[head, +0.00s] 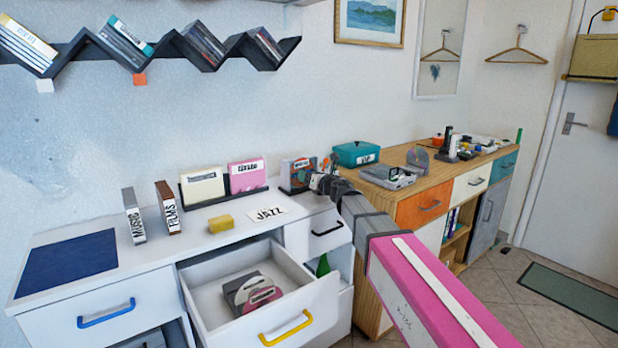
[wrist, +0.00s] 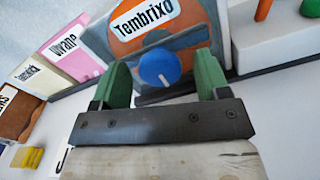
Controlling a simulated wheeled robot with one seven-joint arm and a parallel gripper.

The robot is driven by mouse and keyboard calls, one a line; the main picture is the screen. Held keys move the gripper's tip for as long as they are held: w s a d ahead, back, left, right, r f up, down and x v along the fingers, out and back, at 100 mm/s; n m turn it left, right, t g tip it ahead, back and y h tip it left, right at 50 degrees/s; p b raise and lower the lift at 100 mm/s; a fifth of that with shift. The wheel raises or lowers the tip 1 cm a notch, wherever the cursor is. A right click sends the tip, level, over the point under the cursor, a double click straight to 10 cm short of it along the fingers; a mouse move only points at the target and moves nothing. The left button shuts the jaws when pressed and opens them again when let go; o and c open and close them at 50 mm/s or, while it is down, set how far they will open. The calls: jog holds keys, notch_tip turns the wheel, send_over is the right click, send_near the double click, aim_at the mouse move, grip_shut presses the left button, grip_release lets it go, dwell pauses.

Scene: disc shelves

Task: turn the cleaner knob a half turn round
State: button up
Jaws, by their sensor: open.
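The cleaner knob is a round blue knob (wrist: 159,69) in the wrist view. It sits in front of an orange and grey panel with a round disc shape and a "Tembrixo" label (wrist: 147,17). My gripper (wrist: 163,76) has two green fingers, open, one on each side of the knob in the picture. Gaps show between the knob and both fingers; I cannot tell how deep the knob sits between them. In the head view my gripper (head: 322,184) is at the cleaner (head: 297,174) on the white counter, and the knob is not clearly visible there.
Pink (head: 247,175) and cream (head: 202,187) sleeves stand left of the cleaner. A yellow sponge (head: 220,223) and a "JAZZ" card (head: 267,214) lie on the counter. An open drawer (head: 320,307) juts out below. A teal box (head: 357,153) stands on the wooden cabinet.

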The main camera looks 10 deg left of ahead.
jog(key=v, duration=1)
jog(key=shift+a, duration=0.1)
jog(key=w+d+f+m+t+h, duration=0.2)
jog(key=d+f+m+h, duration=0.25)
jog(key=d+m, duration=0.35)
jog(key=w+d+f+m+t+h, duration=0.3)
jog(key=d+m+h, duration=0.2)
jog(key=d+m, duration=0.3)
jog(key=s+d+f+m+g+h, duration=0.35)
jog(key=d+f+m+h, duration=0.25)
jog(key=d+f+m, duration=0.5)
jog(key=s+d+f+m+g+y, duration=0.1)
jog(key=s+d+f+m+g, duration=0.3)
jog(key=s+f+m+g, duration=0.2)
jog(key=s+d+f+m+g, duration=0.5)
jog(key=s+f+m+g, duration=0.2)
jog(key=s, duration=0.6)
notch_tip(320, 180, down, 2)
jog(key=m, duration=0.2)
jog(key=shift+s+d+f+m+y, duration=0.2)
jog(key=shift+s+f+m+y, duration=0.05)
jog(key=shift+m+y, duration=0.15)
